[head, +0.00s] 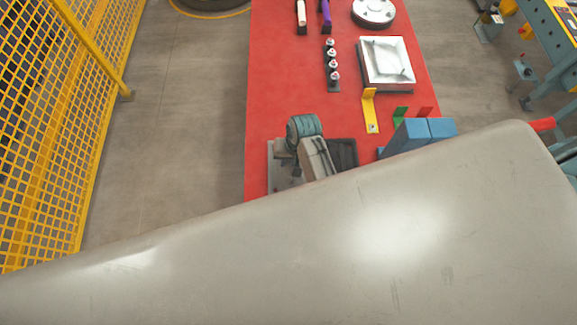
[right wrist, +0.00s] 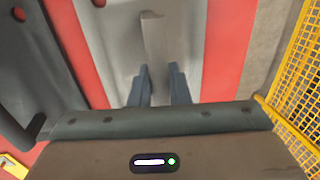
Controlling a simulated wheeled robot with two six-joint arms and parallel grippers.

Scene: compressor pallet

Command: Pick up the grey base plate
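The grey base plate (head: 274,174) lies at the near left of the red table, mostly hidden by my right gripper and a large grey form in front. My right gripper (head: 292,174) is over it. In the right wrist view the base plate (right wrist: 112,42) is a flat light grey piece with a narrow raised rib. The two dark blue-grey fingers (right wrist: 159,68) stand one on each side of this rib, with a narrow gap that looks about as wide as it. Whether the plate is clear of the table cannot be told. My left gripper is not in view.
A dark tray (head: 345,152) lies right beside the plate. Blue blocks (head: 408,137), a yellow bracket (head: 370,112), a white square tray (head: 388,62) and several small fittings (head: 333,64) stand farther off on the red table (head: 275,80). A yellow mesh fence (head: 50,120) is at left.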

